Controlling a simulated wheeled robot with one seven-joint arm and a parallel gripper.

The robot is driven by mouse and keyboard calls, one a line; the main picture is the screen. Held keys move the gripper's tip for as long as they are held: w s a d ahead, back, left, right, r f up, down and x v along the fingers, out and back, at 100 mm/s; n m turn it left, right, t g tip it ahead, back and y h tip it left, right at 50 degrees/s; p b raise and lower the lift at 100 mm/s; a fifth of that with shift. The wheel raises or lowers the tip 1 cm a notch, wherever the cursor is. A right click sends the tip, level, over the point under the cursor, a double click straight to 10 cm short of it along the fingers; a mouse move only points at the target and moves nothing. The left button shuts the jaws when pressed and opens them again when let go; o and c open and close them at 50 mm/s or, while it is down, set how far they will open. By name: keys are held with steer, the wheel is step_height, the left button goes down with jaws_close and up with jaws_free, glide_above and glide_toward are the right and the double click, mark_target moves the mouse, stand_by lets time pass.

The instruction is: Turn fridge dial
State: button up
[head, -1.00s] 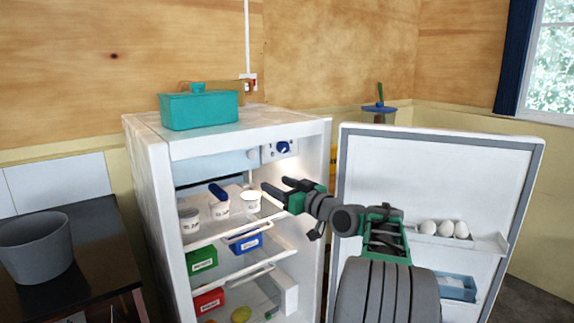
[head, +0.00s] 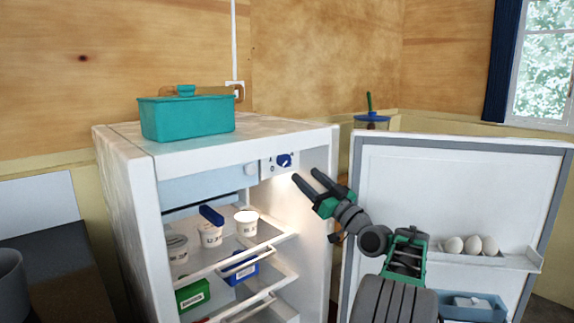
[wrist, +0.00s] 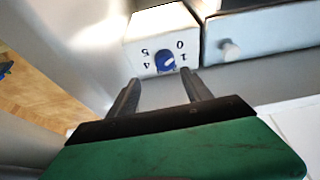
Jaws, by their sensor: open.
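The fridge dial (head: 284,160) is a blue knob on a white box at the upper right inside the open fridge. In the wrist view the dial (wrist: 165,62) shows a white pointer mark, with the digits 0, 1, 4 and 5 around it. My gripper (head: 306,177) is open and empty, just below and to the right of the dial in the head view. In the wrist view its two fingers (wrist: 160,88) point towards the dial, one on either side of it and apart from it. I see no contact.
The fridge door (head: 455,190) stands open on the right, with eggs (head: 468,245) in its rack. Fridge shelves (head: 262,238) hold tubs and small boxes below the dial. A small white knob (wrist: 229,49) is beside the dial box.

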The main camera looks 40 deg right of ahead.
mark_target(287, 162)
steer(key=x, duration=0.5)
steer(key=a+x, duration=0.1)
steer(key=x, duration=0.1)
steer(key=shift+w+p, duration=0.25)
steer(key=shift+p, duration=0.15)
